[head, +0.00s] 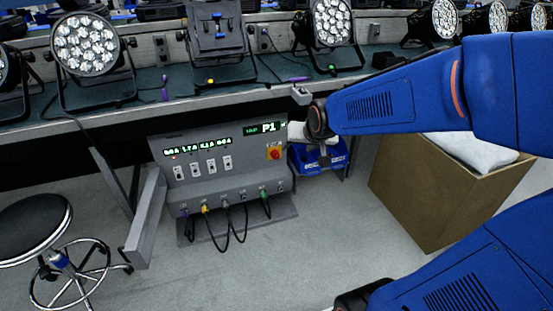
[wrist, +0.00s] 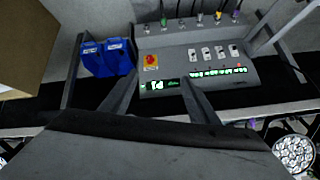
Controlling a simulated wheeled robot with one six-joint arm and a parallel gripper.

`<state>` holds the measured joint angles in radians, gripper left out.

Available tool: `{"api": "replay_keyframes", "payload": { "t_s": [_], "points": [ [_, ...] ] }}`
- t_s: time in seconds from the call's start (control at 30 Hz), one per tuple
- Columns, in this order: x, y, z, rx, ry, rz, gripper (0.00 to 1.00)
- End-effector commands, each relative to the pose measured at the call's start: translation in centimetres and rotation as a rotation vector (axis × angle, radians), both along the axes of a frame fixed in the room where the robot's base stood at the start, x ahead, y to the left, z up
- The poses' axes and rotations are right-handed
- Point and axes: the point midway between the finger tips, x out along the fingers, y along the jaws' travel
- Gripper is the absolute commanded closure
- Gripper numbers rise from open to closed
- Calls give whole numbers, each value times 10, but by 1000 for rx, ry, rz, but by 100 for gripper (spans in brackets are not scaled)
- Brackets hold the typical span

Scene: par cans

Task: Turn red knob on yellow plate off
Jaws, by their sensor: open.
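The red knob (head: 274,153) sits on a yellow plate at the right side of the grey control box's sloped face. In the wrist view, which is upside down, the red knob (wrist: 151,61) shows on its yellow plate (wrist: 150,67), close to the left fingertip. Which way the knob points is too small to tell. My gripper (wrist: 160,78) is open and empty, its two dark fingers apart over the box's display edge. The knob is not between the fingers. In the head view the fingers are hard to make out beside the box's upper right corner.
The control box (head: 222,190) has a lit green display, several white switches and cables along its front. Blue bins (head: 320,158) stand right of it, with a large brown box (head: 415,195) further right. The workbench (head: 230,97) with stage lights overhangs behind. A stool (head: 35,225) stands left.

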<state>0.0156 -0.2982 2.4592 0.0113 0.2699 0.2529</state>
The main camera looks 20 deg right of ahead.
Motion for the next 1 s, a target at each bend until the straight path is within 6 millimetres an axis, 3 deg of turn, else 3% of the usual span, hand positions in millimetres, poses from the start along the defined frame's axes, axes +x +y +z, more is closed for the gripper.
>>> {"api": "replay_keyframes", "payload": {
  "t_s": [0.1,0.5,1.0],
  "points": [
    [37,-2,-14,26,-41,-35,45],
    [144,-12,-65,123,-201,-145,45],
    [242,-27,-151,257,-403,-260,45]
  ]
}}
